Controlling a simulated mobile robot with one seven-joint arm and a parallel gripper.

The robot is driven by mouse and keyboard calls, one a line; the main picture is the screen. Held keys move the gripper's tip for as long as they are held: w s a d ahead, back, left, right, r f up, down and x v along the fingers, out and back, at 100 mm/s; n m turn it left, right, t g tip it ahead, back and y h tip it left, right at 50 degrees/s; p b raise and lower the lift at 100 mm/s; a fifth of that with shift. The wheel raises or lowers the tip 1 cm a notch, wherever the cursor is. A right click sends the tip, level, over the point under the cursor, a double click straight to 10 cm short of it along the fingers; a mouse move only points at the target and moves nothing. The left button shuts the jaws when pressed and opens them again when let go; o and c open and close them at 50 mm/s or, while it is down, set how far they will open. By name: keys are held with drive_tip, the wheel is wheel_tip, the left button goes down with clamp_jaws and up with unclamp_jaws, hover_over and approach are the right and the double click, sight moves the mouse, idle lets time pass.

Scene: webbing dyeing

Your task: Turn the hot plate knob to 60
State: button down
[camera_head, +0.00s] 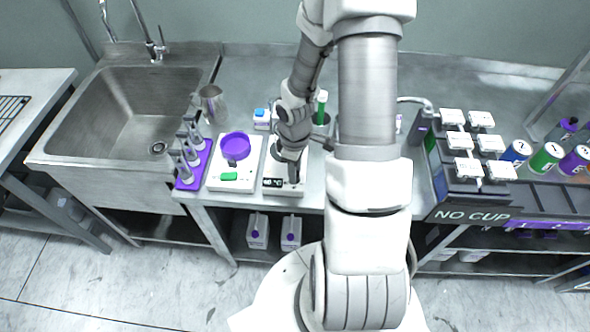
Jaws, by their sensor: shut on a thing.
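The hot plate (272,168) is a white flat unit on the steel table, with a small dark display (273,183) on its front edge. The figures on the display are too small to read surely. My gripper (294,180) points down at the front right of the hot plate, just right of the display. It is shut on the knob there, which the fingers hide. My arm also covers part of the plate's top.
Left of the hot plate stands a white scale with a purple dish (236,146). Further left are a purple rack (185,183) with grey holders, a metal jug (211,104) and a sink (120,110). A "NO CUP" dispenser (466,214) is at right.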

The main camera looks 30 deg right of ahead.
drive_tip(key=c, duration=0.6)
unclamp_jaws()
wheel_tip(320, 180, up, 18)
drive_tip(key=p, duration=0.3)
drive_tip(key=shift+f, duration=0.25)
